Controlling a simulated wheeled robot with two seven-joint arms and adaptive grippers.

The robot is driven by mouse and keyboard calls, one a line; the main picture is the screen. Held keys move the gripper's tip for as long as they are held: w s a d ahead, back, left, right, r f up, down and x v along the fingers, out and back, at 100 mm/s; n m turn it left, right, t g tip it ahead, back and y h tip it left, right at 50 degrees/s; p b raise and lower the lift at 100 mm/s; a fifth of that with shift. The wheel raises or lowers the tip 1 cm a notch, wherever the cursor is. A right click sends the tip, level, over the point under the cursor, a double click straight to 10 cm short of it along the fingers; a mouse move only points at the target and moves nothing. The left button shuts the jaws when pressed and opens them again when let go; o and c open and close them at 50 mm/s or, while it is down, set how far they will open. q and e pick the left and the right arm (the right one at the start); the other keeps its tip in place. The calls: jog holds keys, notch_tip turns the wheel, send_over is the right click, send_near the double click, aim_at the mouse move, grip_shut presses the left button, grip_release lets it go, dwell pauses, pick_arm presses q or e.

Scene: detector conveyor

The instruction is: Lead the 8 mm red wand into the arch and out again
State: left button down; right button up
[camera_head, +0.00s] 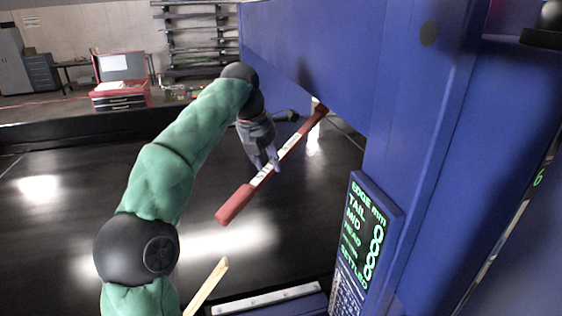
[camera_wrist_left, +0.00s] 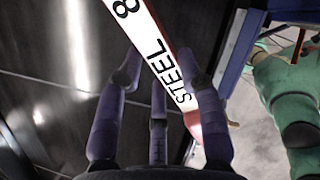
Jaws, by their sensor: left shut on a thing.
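The wand (camera_head: 290,151) has red ends and a white middle with dark lettering. It slants from lower left to upper right in the head view. In the left wrist view the wand (camera_wrist_left: 165,59) reads "8" and "STEEL". My left gripper (camera_head: 267,165) is shut on its white part, and the fingers (camera_wrist_left: 165,75) also show around it in the wrist view. The wand is held above the dark surface. The blue arch (camera_head: 400,110) fills the right of the head view. The wand's far red end is near the arch's lower edge; I cannot tell whether it is inside. My right gripper is out of view.
A display panel (camera_head: 365,235) on the arch's front reads "EDGE mm", "TAIL", "MID", "HEAD" and "SETTLED". A pale stick (camera_head: 206,287) is at the bottom. The glossy dark surface (camera_head: 60,225) is clear at left. A red tool chest (camera_head: 120,95) stands far back.

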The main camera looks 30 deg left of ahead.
pick_arm(q)
jog(key=s+a+p, duration=0.2)
jog(key=s+a, duration=1.8)
jog(key=s, duration=0.3)
jog(key=shift+s+a, duration=0.15)
jog(key=shift+s, duration=0.25)
dwell(0.7)
